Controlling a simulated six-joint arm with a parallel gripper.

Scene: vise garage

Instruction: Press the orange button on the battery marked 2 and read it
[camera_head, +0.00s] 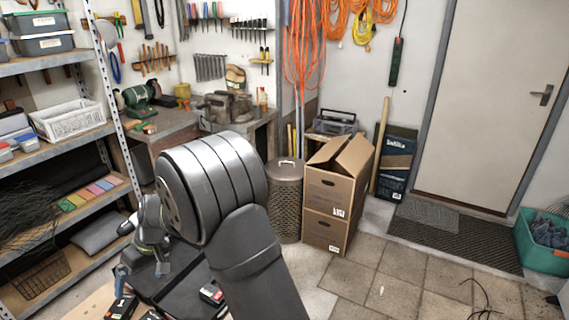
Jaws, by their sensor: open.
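Several dark batteries with red parts are at the bottom left. One (212,293) lies to the right on a black surface (178,290). Another (122,307) is at the lower left, cut by the frame's bottom edge. A third (152,314) barely shows between them. The numbers on them are too small to read, and I cannot make out an orange button, so I cannot tell which is marked 2. My gripper (143,266) is open and points down above this area, apart from the batteries as far as I can see. My thick grey arm hides part of the scene.
Metal shelves (65,147) with boxes and a white basket (68,119) stand at the left. A workbench (170,128) with tools is behind. Cardboard boxes (335,190) and a mesh bin (286,200) stand right of my arm. The tiled floor at the right is mostly free.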

